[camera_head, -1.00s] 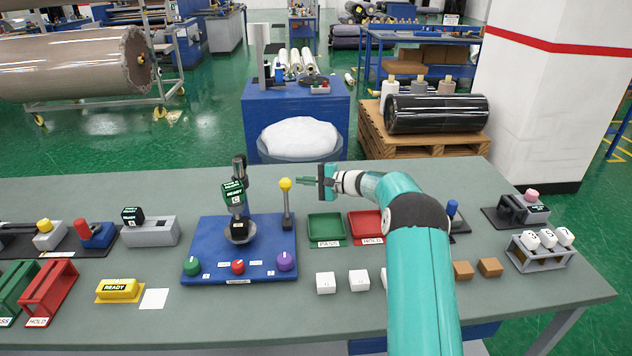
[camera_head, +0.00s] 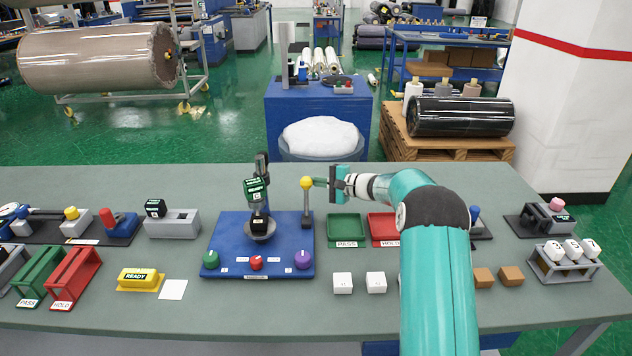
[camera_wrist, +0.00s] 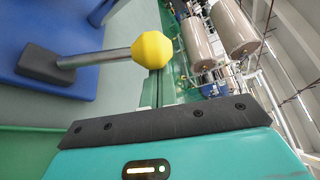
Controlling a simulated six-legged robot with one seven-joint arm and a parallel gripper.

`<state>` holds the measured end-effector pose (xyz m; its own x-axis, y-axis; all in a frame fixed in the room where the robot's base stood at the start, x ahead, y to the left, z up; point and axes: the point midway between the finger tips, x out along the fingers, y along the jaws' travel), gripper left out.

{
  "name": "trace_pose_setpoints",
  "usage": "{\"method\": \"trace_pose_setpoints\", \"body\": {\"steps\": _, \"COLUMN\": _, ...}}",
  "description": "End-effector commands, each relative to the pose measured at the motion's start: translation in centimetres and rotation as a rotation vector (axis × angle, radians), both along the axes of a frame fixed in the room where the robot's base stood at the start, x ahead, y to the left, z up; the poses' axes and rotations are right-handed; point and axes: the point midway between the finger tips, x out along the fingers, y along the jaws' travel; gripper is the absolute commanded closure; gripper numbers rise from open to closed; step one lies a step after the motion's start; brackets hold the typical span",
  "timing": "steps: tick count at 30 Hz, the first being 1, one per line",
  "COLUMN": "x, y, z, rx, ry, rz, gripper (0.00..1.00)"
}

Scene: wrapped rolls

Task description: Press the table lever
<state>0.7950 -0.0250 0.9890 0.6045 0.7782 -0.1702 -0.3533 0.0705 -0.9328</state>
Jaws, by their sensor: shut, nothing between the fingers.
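The lever (camera_head: 306,205) is a grey upright rod with a yellow knob, at the right back edge of the blue base plate (camera_head: 235,262) on the table. My gripper (camera_head: 322,182) is shut and empty, pointing left, with its tips at the height of the yellow knob and just to its right. I cannot tell whether the tips touch the knob. In the wrist view the lever's yellow knob (camera_wrist: 152,50) and rod lie ahead of the dark edge of my gripper's body.
The base also carries a device with a READY display (camera_head: 257,190) and green, red and purple knobs (camera_head: 303,259). A green PASS tray (camera_head: 346,222) and red HOLD tray (camera_head: 383,222) lie below my arm. White cubes (camera_head: 343,283) stand nearer the front.

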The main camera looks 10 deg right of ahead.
Motion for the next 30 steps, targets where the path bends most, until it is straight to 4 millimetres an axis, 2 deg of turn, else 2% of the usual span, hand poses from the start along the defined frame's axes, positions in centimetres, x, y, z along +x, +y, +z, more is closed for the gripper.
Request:
{"method": "trace_pose_setpoints", "body": {"steps": 20, "x": -0.8, "y": 0.1, "z": 0.6, "rx": -0.015, "ry": -0.083, "rz": 0.000, "gripper": 1.00}}
{"method": "trace_pose_setpoints", "body": {"steps": 30, "x": -2.3, "y": 0.4, "z": 1.6, "rx": -0.043, "ry": -0.231, "rz": -0.001, "gripper": 1.00}}
